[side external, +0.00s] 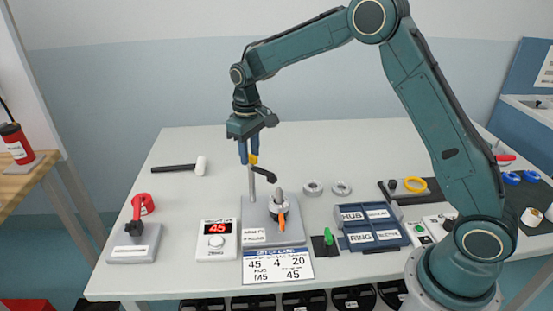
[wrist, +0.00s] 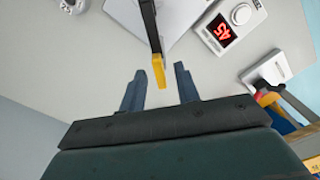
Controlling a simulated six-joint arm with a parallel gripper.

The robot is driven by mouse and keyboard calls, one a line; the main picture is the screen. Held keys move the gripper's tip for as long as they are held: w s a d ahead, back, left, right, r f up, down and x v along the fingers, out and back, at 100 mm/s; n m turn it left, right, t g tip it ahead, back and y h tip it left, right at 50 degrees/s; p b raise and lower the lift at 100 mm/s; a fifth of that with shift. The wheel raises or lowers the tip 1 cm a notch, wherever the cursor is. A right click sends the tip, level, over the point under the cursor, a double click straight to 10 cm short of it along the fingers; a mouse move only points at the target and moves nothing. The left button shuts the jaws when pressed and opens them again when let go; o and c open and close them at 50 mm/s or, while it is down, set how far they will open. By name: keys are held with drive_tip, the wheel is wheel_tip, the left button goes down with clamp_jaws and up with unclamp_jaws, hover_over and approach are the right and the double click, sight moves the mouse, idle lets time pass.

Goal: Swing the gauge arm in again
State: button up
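The gauge arm (side external: 264,174) is a dark bar on an upright silver post (side external: 252,190), with a yellow tip. The post rises from a grey base plate (side external: 258,237) that also carries a spindle (side external: 278,194) with an orange piece (side external: 283,219). My gripper (side external: 248,161) points down at the top of the post. In the wrist view the gauge arm's bar (wrist: 149,25) enters from the top, and its yellow tip (wrist: 158,72) lies between the two open fingers of my gripper (wrist: 157,82). Gaps show on both sides of the tip.
A display box (side external: 217,232) reads 45, left of the plate. A set-up card (side external: 278,266) lies in front. A red-handled station (side external: 136,240) and white-headed mallet (side external: 200,165) are left. Two grey rings (side external: 313,188) and a blue HUB/RING tray (side external: 372,241) are right. The table's back is clear.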

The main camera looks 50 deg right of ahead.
drive_tip(key=shift+r, duration=0.15)
wheel_tip(320, 180, up, 14)
drive_tip(key=shift+f, duration=0.2)
idle(0.5)
drive_tip(key=s+r+t, duration=0.2)
drive_tip(key=s+r, duration=0.2)
drive_tip(key=s, duration=0.5)
drive_tip(key=s+r+t, duration=0.1)
drive_tip(key=s+r, duration=0.2)
drive_tip(key=s, duration=0.6)
drive_tip(key=s+f+t, duration=0.1)
drive_tip(key=s+f, duration=0.2)
drive_tip(key=s, duration=0.5)
drive_tip(key=s+f+m+t, duration=0.1)
drive_tip(key=s+f, duration=0.2)
drive_tip(key=s, duration=0.5)
drive_tip(key=shift+d+m+t, duration=0.2)
drive_tip(key=shift+m+t, duration=0.1)
